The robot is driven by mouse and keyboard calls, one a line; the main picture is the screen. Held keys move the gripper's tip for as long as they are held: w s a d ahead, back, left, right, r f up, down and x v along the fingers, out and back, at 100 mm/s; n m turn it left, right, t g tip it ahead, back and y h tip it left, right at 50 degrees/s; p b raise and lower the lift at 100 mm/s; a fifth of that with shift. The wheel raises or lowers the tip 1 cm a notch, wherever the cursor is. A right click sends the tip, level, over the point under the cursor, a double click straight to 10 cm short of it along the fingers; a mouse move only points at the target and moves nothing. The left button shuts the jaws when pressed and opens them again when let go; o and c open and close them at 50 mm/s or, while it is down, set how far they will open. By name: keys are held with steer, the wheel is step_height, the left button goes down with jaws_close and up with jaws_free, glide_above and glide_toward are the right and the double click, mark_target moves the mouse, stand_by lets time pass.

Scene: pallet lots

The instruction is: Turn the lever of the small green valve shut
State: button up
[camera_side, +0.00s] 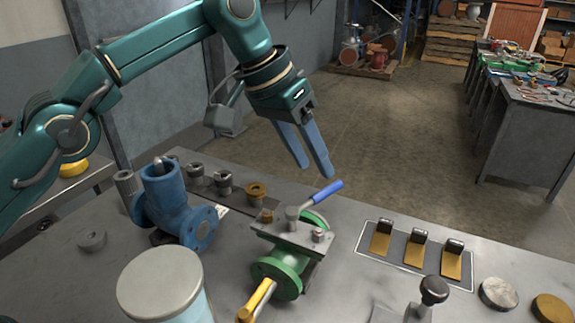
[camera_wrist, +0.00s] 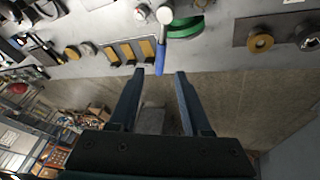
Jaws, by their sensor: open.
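The small green valve (camera_side: 284,273) stands on the grey bench in the side view, with a grey plate on top. Its lever (camera_side: 326,192) has a blue grip and points up and to the right from the stem. In the wrist view the blue lever grip (camera_wrist: 161,58) shows just beyond and between the fingertips, with part of the green valve body (camera_wrist: 182,27) beside it. My gripper (camera_side: 318,170) is open and empty, its two blue fingers pointing down above the lever. In the wrist view my gripper (camera_wrist: 161,73) shows a gap between its fingers. I cannot tell whether a finger touches the lever.
A blue valve (camera_side: 172,205) stands left of the green one. A yellow handle (camera_side: 257,299) juts from the green valve's front. Three brass pedals (camera_side: 416,249) lie to the right, with a black-knobbed lever (camera_side: 433,290) in front. A round grey-topped container (camera_side: 160,279) stands front left.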

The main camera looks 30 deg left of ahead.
mark_target(317, 198)
steer(key=c, duration=0.6)
steer(key=shift+s+d+m, duration=0.1)
steer(key=shift+m, duration=0.3)
jaws_close()
steer(key=shift+s+d+m+g+h, duration=0.3)
steer(key=shift+s+m+g, duration=0.1)
steer(key=shift+m, duration=0.2)
steer(key=w+a+r+h, duration=0.1)
steer(key=w+a+h, duration=0.25)
steer(key=a, duration=0.85)
steer(key=d+f, duration=0.6)
steer(key=d, duration=0.4)
steer(key=shift+w+f, duration=0.2)
steer(key=shift+f, duration=0.05)
